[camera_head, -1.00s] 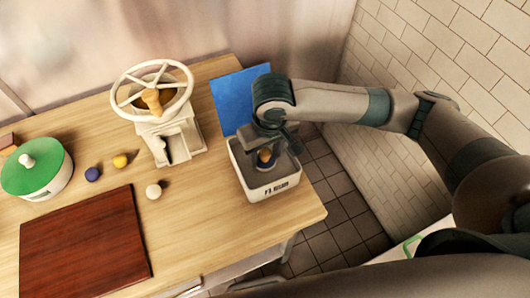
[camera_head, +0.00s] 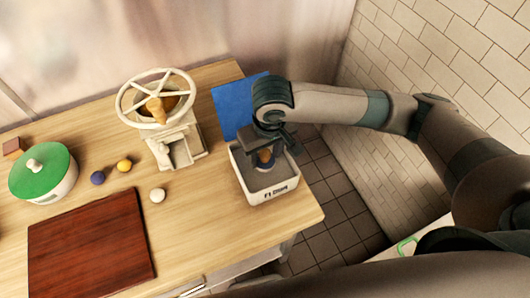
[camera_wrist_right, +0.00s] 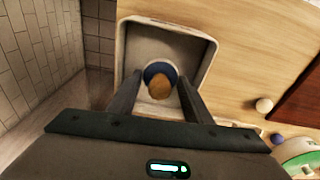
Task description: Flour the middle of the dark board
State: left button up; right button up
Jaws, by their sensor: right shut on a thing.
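The dark board (camera_head: 92,247) lies flat on the wooden table at the lower left, its top bare. It also shows at the right edge of the right wrist view (camera_wrist_right: 302,100). A white bin (camera_head: 268,186) with lettering on its front stands near the table's right edge. My right gripper (camera_head: 266,158) points down into the bin, shut on a round thing with a blue rim and an orange-brown top (camera_wrist_right: 160,83). The fingers stand on either side of it in the right wrist view. Any flour in the bin cannot be made out. My left gripper is not in view.
A cream hand-wheel machine (camera_head: 160,112) stands behind. A green-lidded pot (camera_head: 42,172) is at the left. Blue (camera_head: 97,178), yellow (camera_head: 124,165) and white (camera_head: 157,195) balls lie between. A blue sheet (camera_head: 236,103) lies behind the bin.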

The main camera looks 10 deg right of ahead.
aim_at(267, 150)
jog(key=shift+r+p, duration=1.3)
jog(key=shift+p, duration=0.05)
jog(key=shift+w+r, duration=0.1)
jog(key=shift+r, duration=0.95)
jog(key=shift+f, duration=0.1)
jog(key=shift+w+d+f+b, duration=0.1)
jog(key=shift+w+d+b, duration=0.1)
jog(key=shift+d+b, duration=0.15)
jog(key=w+d+m+b, duration=0.1)
jog(key=d+b, duration=0.2)
jog(key=b, duration=0.1)
jog(key=w+d+r+m+b, duration=0.1)
jog(key=d+b, duration=0.2)
jog(key=b, duration=0.2)
jog(key=w+d+m+b, duration=0.1)
jog(key=d+b, duration=0.3)
jog(key=b, duration=0.1)
jog(key=shift+r, duration=0.35)
